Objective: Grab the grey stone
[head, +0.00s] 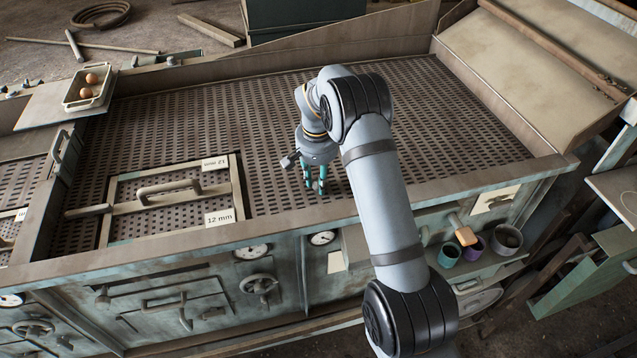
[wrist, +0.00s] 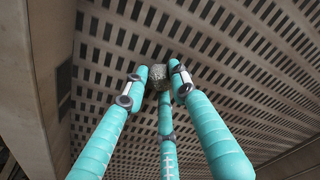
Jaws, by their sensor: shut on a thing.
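The grey stone (wrist: 157,76) is small and rough, seen in the wrist view between the tips of the teal fingers. My gripper (wrist: 158,84) is shut on it, with several fingers around it. Behind the stone is the slotted metal screen deck (head: 260,130). In the head view my gripper (head: 316,186) points down at the deck near its front edge, right of the framed hatch. The stone cannot be made out in the head view. I cannot tell whether it touches the deck or is a little above it.
A hatch with a handle (head: 168,187) lies left of my gripper. A tray with brown eggs (head: 90,86) stands on the far left ledge. Cups (head: 448,254) and a wooden-headed tool (head: 466,236) sit on a lower front shelf. The deck behind my gripper is clear.

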